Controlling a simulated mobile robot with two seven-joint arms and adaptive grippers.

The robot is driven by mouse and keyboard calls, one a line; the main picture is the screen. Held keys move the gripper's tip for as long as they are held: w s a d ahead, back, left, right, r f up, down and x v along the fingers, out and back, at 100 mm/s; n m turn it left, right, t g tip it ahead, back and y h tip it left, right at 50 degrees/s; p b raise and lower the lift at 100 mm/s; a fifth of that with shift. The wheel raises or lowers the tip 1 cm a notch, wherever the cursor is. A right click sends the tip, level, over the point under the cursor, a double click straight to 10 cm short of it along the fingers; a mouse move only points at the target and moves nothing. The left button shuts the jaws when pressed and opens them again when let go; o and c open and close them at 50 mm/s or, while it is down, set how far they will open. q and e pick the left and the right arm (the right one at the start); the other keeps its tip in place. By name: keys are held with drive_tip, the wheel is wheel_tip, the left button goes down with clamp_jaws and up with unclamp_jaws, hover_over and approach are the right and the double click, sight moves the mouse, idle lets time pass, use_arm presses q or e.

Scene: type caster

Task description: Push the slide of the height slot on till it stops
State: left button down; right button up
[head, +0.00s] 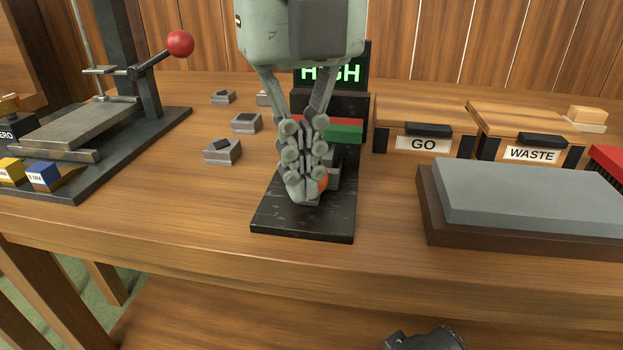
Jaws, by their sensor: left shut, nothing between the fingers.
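The height slot device (340,228) stands on a black base plate in the middle of the table. Its dark screen (348,75) shows green letters that read as HIGH, partly covered by my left gripper. A red and green block (345,132) sits below the screen. A small orange part (322,184) shows beside the fingertips; it may belong to the slide, which is mostly hidden. My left gripper (308,195) points down, shut and empty, in front of the device over its base. I cannot tell whether the fingers touch the slide. My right gripper (425,338) shows only partly at the bottom edge.
Small grey blocks (222,152) with dark tops stand left of the device. A press-like stand with a red knob (180,43) is at the left. Bins labelled GO (422,143) and WASTE (531,154) and a grey stone slab (530,195) are at the right.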

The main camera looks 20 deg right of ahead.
use_arm(q)
drive_tip(key=shift+w+d, duration=0.7)
drive_tip(key=shift+w, duration=0.3)
idle(1.0)
drive_tip(key=shift+w+d+r, duration=0.15)
drive_tip(key=shift+w+d, duration=0.15)
drive_tip(key=shift+w, duration=0.45)
idle(1.4)
drive_tip(key=shift+r, duration=0.1)
drive_tip(key=shift+w+r+p, duration=0.1)
drive_tip(key=shift+r+p, duration=0.5)
drive_tip(key=shift+w+d+r+p, duration=0.2)
drive_tip(key=shift+r+p, duration=0.05)
drive_tip(key=shift+p, duration=0.05)
drive_tip(key=shift+s+r, duration=0.2)
drive_tip(key=shift+r, duration=0.25)
drive_tip(key=shift+r+p, duration=0.95)
drive_tip(key=shift+r, duration=0.1)
drive_tip(key=shift+s+r+p, duration=0.1)
drive_tip(key=shift+r+p, duration=0.65)
drive_tip(key=shift+r, duration=0.3)
drive_tip(key=shift+w+d+r+p, duration=0.1)
drive_tip(key=shift+r+p, duration=0.8)
drive_tip(key=shift+r, duration=0.35)
drive_tip(key=shift+w+r+p, duration=0.1)
drive_tip(key=shift+r+p, duration=0.8)
drive_tip(key=shift+r, duration=0.35)
